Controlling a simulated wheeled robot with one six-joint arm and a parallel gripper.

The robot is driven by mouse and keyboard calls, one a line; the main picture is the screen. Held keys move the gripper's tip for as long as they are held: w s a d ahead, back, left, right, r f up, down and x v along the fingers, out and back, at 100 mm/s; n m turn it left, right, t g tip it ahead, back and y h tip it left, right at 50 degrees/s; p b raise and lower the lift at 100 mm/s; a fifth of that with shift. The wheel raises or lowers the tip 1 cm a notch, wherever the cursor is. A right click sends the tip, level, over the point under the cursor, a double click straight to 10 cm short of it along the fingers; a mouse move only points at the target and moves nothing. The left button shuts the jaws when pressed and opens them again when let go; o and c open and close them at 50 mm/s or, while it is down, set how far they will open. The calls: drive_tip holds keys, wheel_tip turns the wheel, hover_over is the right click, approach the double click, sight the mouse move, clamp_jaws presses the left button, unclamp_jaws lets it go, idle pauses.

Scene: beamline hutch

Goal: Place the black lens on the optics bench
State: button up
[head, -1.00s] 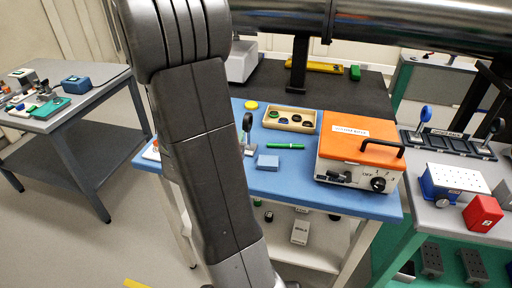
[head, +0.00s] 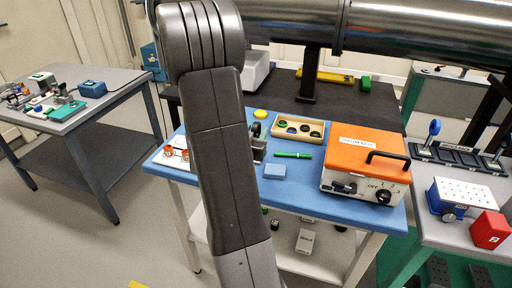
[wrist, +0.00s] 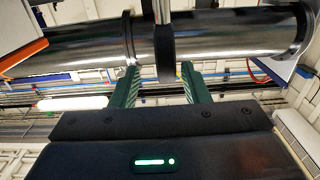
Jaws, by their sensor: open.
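A dark upright lens on a stand (head: 259,146), which may be the black lens, is on the blue table, partly hidden behind my arm in the head view. A long black rail with a label (head: 458,159), likely the optics bench, lies on the grey table at the right. A blue round lens (head: 434,128) stands upright at its left end. My gripper (wrist: 160,68) shows in the wrist view with two green fingers, open and empty, facing a silver pipe. It is out of the head view.
The blue table (head: 293,199) holds a wooden tray of round pieces (head: 273,131), a green pen (head: 293,155), a light blue block (head: 274,171) and an orange-topped box (head: 366,150). A blue device (head: 447,197) and red box (head: 490,230) stand before the rail. The silver pipe (head: 420,32) crosses above.

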drive_tip(key=x, duration=0.1)
drive_tip(key=p+x, duration=0.1)
drive_tip(key=x, duration=0.3)
drive_tip(key=shift+a+f, duration=0.25)
drive_tip(key=shift+a, duration=0.05)
drive_tip(key=shift+c, duration=0.4)
clamp_jaws()
